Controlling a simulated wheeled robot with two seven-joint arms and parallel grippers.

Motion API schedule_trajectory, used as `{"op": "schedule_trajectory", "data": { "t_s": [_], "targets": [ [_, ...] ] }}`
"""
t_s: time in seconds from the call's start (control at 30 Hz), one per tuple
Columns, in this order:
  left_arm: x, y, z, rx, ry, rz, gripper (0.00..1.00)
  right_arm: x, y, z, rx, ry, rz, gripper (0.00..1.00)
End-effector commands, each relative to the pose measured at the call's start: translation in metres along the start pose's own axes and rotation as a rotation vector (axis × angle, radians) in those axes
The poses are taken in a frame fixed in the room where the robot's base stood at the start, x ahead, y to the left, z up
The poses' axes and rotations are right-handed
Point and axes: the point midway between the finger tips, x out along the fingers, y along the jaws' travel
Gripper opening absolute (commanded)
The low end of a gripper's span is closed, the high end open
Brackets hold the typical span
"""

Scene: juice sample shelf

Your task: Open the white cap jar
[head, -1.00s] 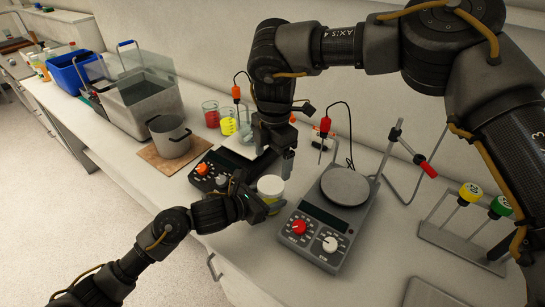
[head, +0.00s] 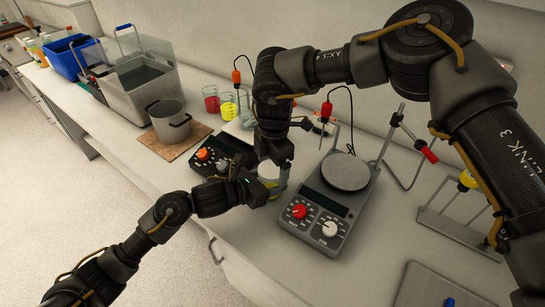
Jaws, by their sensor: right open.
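The white cap jar (head: 268,171) has a pale cap and a yellowish body. It is near the front edge of the bench, left of the grey hotplate, and partly hidden by both grippers. My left gripper (head: 267,192) comes in from the left and is shut on the jar's body. My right gripper (head: 275,160) points down from above, open, with its fingers at the jar's cap. The picture is too small to tell whether the fingers touch the cap.
A grey hotplate (head: 310,217) stands just right of the jar, and a black device with an orange knob (head: 220,150) stands to its left. A metal pot (head: 169,120), red beaker (head: 211,101) and yellow beaker (head: 228,108) are farther left. A tube rack (head: 455,228) stands right.

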Motion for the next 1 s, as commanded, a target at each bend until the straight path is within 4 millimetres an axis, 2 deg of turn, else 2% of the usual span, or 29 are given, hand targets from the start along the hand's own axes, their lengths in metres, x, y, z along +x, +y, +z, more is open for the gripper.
{"op": "schedule_trajectory", "data": {
  "t_s": [0.27,0.6,0.63,0.73,0.87,1.0],
  "targets": [
    [0.0000,-0.0001,0.0004,0.000,-0.001,0.000,0.00,0.0015,0.0001,-0.0001,0.000,0.000,0.000,0.87],
    [0.0000,0.0007,0.0003,-0.001,0.000,0.002,0.00,0.0014,-0.0003,-0.0003,-0.001,0.000,-0.001,0.42],
    [0.0000,0.0008,0.0002,-0.001,0.000,0.002,0.00,0.0014,-0.0003,-0.0003,-0.001,0.001,-0.001,0.39],
    [-0.0001,0.0012,0.0001,-0.002,0.000,0.003,0.00,0.0015,-0.0006,-0.0004,-0.022,0.001,-0.002,0.38],
    [-0.0001,0.0018,0.0000,-0.002,0.000,0.004,0.00,0.0015,-0.0011,-0.0001,-0.193,0.001,-0.005,0.38],
    [-0.0001,0.0024,-0.0001,-0.003,0.001,0.006,0.00,0.0014,-0.0014,0.0003,-0.533,0.002,-0.008,0.38]
  ]
}}
